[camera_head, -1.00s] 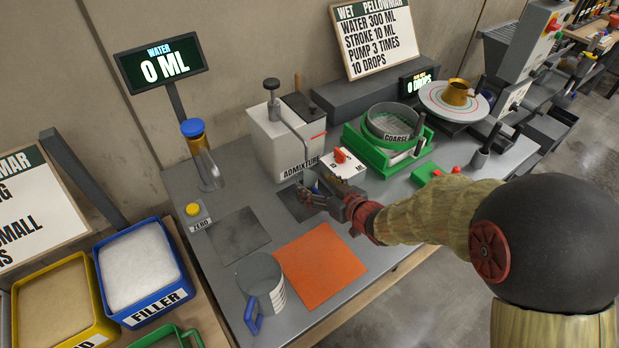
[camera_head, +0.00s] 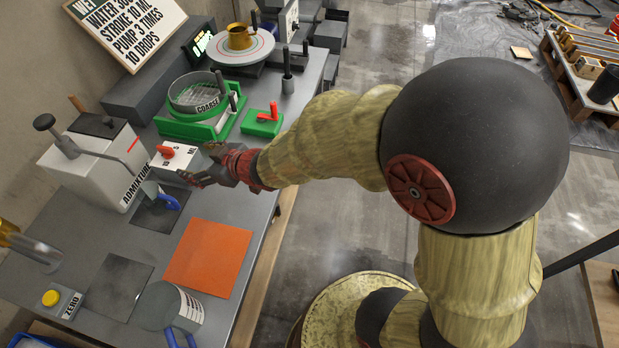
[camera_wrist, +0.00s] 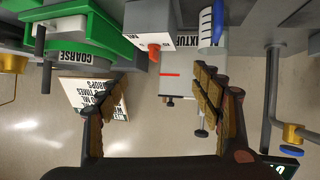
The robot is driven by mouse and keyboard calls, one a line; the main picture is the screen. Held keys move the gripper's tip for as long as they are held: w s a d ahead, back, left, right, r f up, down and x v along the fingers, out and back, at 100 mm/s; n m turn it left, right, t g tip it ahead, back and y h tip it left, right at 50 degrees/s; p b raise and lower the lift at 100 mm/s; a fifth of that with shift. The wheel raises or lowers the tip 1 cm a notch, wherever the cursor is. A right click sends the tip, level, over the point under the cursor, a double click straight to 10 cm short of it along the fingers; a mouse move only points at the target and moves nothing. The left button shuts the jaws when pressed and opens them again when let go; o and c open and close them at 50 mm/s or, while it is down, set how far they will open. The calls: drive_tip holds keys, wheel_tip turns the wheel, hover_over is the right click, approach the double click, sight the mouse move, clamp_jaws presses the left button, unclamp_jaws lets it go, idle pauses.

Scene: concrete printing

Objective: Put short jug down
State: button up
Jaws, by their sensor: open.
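The short jug, small and pale with a blue handle (camera_head: 169,202), stands on a dark square mat (camera_head: 152,217) under the admixture dispenser's spout. In the head view its body is partly hidden by the spout. In the wrist view the jug (camera_wrist: 206,26), with dark graduation marks, shows at the top, outside my fingers. My gripper (camera_head: 190,180) is open and empty, to the right of the jug and apart from it. In the wrist view my gripper's fingers (camera_wrist: 160,85) are spread with nothing held between them.
The white admixture dispenser (camera_head: 92,165) stands behind the jug. A red-knobbed white box (camera_head: 176,158) and a green sieve stand (camera_head: 190,130) are close behind my gripper. A larger grey jug (camera_head: 160,307) stands in front, near an orange mat (camera_head: 208,258) that is bare.

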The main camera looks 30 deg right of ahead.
drive_tip(key=s+d+r+m+g+h, duration=0.1)
drive_tip(key=s+d+r+m+h, duration=0.3)
drive_tip(key=d, duration=0.5)
drive_tip(key=s+d+r+m+h, duration=0.25)
drive_tip(key=s+d+r, duration=0.3)
drive_tip(key=d, duration=0.35)
drive_tip(key=s+d+r+m+g, duration=0.1)
drive_tip(key=s+d+r+g, duration=0.1)
drive_tip(key=s, duration=1.5)
drive_tip(key=shift+d+g, duration=0.2)
drive_tip(key=shift+g, duration=0.7)
